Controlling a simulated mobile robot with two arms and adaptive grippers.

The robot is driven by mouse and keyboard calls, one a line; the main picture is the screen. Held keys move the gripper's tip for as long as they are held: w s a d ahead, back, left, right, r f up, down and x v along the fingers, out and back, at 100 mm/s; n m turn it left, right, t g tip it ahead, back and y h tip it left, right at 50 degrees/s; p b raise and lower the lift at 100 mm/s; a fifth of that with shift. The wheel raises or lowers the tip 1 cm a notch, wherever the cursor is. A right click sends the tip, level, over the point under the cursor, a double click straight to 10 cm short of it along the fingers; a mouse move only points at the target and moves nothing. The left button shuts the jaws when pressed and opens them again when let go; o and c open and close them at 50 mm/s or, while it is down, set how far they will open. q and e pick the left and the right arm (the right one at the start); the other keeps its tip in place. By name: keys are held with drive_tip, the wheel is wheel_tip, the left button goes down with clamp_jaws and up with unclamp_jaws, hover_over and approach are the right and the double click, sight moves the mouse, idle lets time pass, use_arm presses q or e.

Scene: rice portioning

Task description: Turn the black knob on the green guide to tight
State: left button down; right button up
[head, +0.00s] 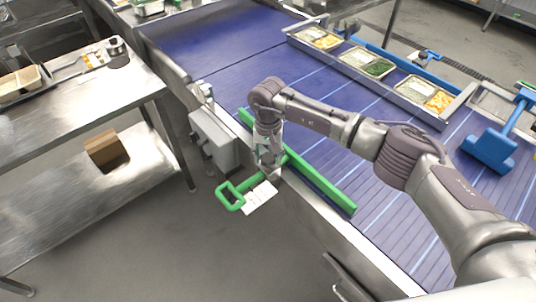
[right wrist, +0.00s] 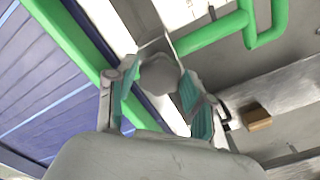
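The green guide (head: 328,190) lies along the near edge of the blue conveyor, with a green loop handle (head: 230,197) sticking out over the floor side. The knob (right wrist: 158,75) shows in the right wrist view as a rounded grey-dark disc beside the green bar. My right gripper (head: 268,160) points down at the guide; in the right wrist view its two teal-padded fingers (right wrist: 160,88) stand apart, one on each side of the knob. Whether the pads touch it is unclear. In the head view the gripper hides the knob. My left gripper is not in view.
A metal rail (head: 408,103) with food trays (head: 368,63) runs along the conveyor's far side. A blue tool (head: 490,150) rests at the right. A grey box (head: 214,138) is mounted on the conveyor's side. A steel table (head: 75,100) with a brown box (head: 105,150) below stands left.

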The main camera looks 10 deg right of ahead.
drive_tip(key=c, duration=0.5)
drive_tip(key=shift+c, duration=0.5)
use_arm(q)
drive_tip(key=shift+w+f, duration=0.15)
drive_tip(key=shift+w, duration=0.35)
